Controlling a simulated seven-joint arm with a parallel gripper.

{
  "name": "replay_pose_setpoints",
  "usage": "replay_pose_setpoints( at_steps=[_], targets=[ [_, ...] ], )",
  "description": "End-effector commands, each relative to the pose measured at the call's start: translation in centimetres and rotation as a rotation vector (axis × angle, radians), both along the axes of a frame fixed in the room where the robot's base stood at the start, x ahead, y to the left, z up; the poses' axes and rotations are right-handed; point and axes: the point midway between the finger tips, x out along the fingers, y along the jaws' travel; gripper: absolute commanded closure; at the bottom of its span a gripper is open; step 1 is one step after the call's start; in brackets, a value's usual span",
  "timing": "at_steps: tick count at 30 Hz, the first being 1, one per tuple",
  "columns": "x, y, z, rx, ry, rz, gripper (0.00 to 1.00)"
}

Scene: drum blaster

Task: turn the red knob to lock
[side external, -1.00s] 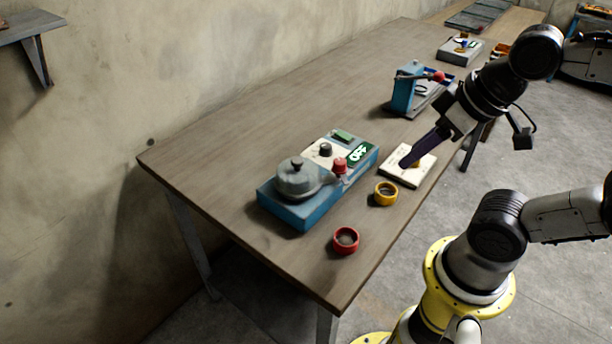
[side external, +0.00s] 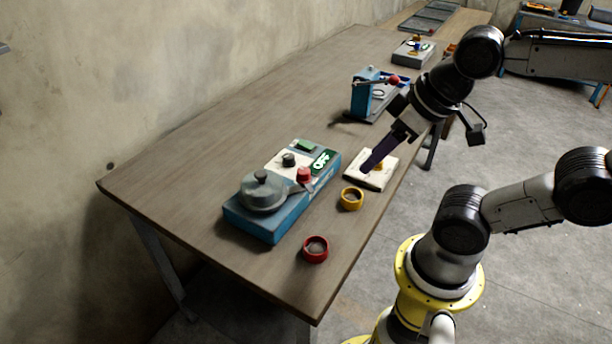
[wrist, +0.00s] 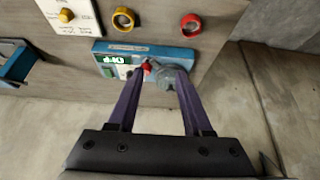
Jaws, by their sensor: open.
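The red knob (side external: 304,175) sits on the front right part of a blue box (side external: 275,230), beside a grey round lidded part (side external: 262,191) with a lever. A green "OFF" label (side external: 322,160) shows behind the knob. My gripper (side external: 366,169) is open and empty, to the right of the box in the side view, its fingers slanting down in front of a white card. In the wrist view, the red knob (wrist: 147,68) and grey part (wrist: 166,75) appear between the fingertips (wrist: 158,76). I see no contact with the knob.
A yellow ring (side external: 351,199) and a red ring (side external: 316,249) are on the table's front side. The white card (side external: 380,180) lies by the edge. A blue device with a red-tipped lever (side external: 364,95) stands farther back. The table's left side (side external: 190,160) is clear.

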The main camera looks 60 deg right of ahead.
Motion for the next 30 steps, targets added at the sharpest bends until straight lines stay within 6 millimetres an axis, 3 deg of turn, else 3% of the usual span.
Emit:
replay_pose_setpoints(
  at_steps=[1, 3, 7, 14, 22, 30],
  targets=[
    [0.0, 0.0, 0.0, 0.000, 0.000, 0.001, 0.43],
    [0.0, 0.0, 0.0, -0.007, 0.001, 0.012, 0.33],
    [-0.4, 0.0, 0.0, -0.045, 0.019, 0.087, 0.33],
    [1.5, -0.1, 3.2, -0.170, 0.072, 0.340, 0.33],
    [6.8, -0.8, 5.7, -0.253, 0.217, 0.608, 0.33],
    [14.0, -2.3, 4.7, -0.241, 0.380, 0.779, 0.33]
  ],
)
